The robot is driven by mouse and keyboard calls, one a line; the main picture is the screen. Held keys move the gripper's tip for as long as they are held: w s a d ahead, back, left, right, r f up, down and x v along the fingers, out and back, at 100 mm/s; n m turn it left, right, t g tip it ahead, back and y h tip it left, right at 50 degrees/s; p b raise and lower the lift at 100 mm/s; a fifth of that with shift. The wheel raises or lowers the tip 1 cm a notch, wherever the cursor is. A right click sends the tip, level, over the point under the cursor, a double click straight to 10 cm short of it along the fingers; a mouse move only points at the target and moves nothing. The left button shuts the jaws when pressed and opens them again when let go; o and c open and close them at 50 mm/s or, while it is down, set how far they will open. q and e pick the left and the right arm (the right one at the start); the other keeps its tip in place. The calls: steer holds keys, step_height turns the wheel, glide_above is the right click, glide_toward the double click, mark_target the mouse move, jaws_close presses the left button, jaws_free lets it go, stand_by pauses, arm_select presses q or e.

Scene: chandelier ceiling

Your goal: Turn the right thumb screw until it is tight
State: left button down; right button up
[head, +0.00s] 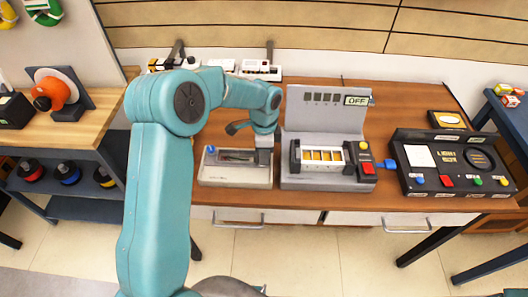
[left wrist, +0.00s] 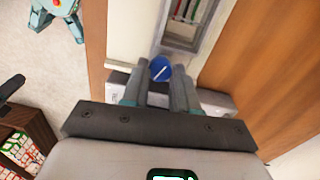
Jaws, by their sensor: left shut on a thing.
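The grey box (head: 232,179) stands on the brown table, with a blue thumb screw (head: 211,149) at its left end. My left gripper (head: 264,143) points down at the box's right end and hides the screw there in the head view. In the left wrist view, the right thumb screw (left wrist: 160,69) is a blue round head with a white line across it. It sits between the fingertips of my left gripper (left wrist: 160,78), which is shut on it. The box's recessed opening shows just beyond it. My right gripper is out of view.
Close right of the grey box stands a grey device (head: 322,183) with a tall back panel marked OFF. A black control box (head: 440,186) with coloured buttons is farther right. Small white devices (head: 261,70) stand along the back. The table's front edge is close before the box.

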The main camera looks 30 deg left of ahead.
arm_select(q)
steer(key=m, duration=0.3)
steer(key=shift+w+r+m, duration=0.15)
steer(key=shift+r+m, duration=0.1)
steer(key=shift+m, duration=0.05)
steer(key=shift+m+p, duration=0.3)
steer(key=shift+m, duration=1.5)
steer(key=c, duration=0.9)
jaws_free()
steer(key=shift+o, duration=0.2)
steer(key=shift+f, duration=0.1)
step_height(320, 180, up, 16)
steer(key=shift+w, duration=0.15)
